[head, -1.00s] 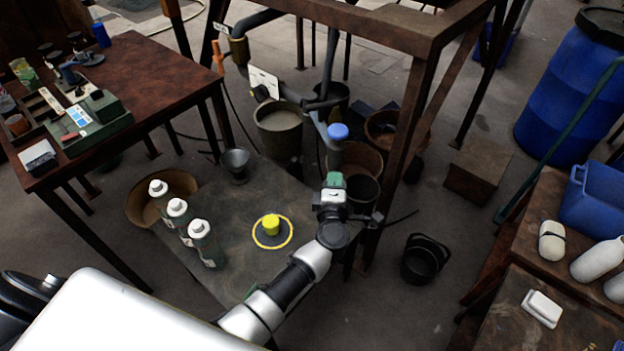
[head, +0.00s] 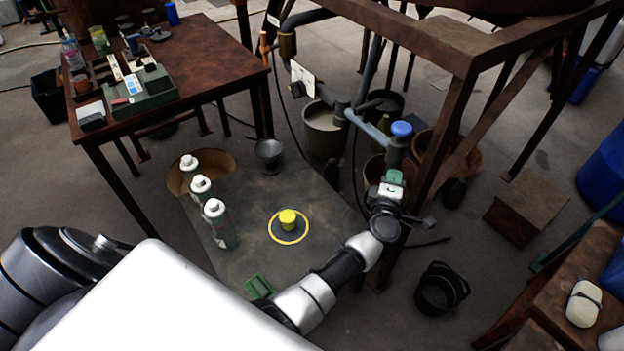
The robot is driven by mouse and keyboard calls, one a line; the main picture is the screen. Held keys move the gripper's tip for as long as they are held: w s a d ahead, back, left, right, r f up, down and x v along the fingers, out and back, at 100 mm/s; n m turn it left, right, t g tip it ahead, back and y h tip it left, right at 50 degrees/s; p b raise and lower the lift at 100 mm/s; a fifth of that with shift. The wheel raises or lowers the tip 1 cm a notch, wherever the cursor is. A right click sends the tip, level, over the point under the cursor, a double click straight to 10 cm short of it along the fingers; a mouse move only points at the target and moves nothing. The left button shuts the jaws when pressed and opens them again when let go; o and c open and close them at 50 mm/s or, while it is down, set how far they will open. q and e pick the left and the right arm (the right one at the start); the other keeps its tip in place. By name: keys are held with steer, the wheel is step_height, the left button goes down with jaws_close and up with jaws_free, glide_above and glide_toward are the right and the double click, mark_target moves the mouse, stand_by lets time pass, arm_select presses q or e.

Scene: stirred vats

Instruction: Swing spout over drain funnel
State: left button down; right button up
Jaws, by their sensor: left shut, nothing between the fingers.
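The spout is a grey-blue pipe (head: 367,124) that runs right from a standing pipe near the wooden frame. It ends at an upright grey piece with a blue cap (head: 401,129). The drain funnel (head: 269,151) is a small grey metal funnel, to the left of the spout and apart from it. My left gripper (head: 391,186) is at the lower side of the capped end, shut with nothing in it. Its fingertips are mostly hidden, so I cannot tell whether they touch the spout. My right gripper is not in view.
A filled vat (head: 323,130) stands under the pipework, between funnel and spout. A wooden post (head: 447,140) rises just right of my left gripper. White-capped bottles (head: 216,224) and a yellow knob (head: 288,216) are nearer. A black bucket (head: 440,291) stands at the lower right.

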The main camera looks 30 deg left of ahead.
arm_select(q)
steer(key=shift+d+r, duration=0.1)
steer(key=shift+r, duration=0.05)
steer(key=s+d+p, duration=0.2)
steer(key=s+p, duration=0.2)
steer(key=s, duration=0.7)
steer(key=s+a+f+m+g+h, duration=0.1)
steer(key=s+f+m+g+h, duration=0.1)
steer(key=s+f+m, duration=0.5)
steer(key=s+f+m+g+h, duration=0.2)
steer(key=s+f+m+g, duration=0.15)
steer(key=f, duration=0.75)
steer(key=s+a+f+m+g+h, duration=0.1)
steer(key=s+f+m+g+h, duration=0.1)
steer(key=s+f+m, duration=0.5)
steer(key=s+a+f+m+g+y, duration=0.1)
steer(key=s+a+f+g, duration=0.2)
steer(key=s, duration=0.6)
steer(key=s+a+f+m+g, duration=0.2)
steer(key=s+a+f+g, duration=0.1)
steer(key=s+f, duration=0.4)
steer(key=s+a+f+m+g+y, duration=0.1)
steer(key=s+a+f, duration=0.4)
steer(key=s, duration=0.5)
steer(key=shift+s+a+m+g+y, duration=0.25)
steer(key=shift+m+g, duration=0.5)
steer(key=shift+g, duration=0.4)
steer(key=shift+f, duration=0.1)
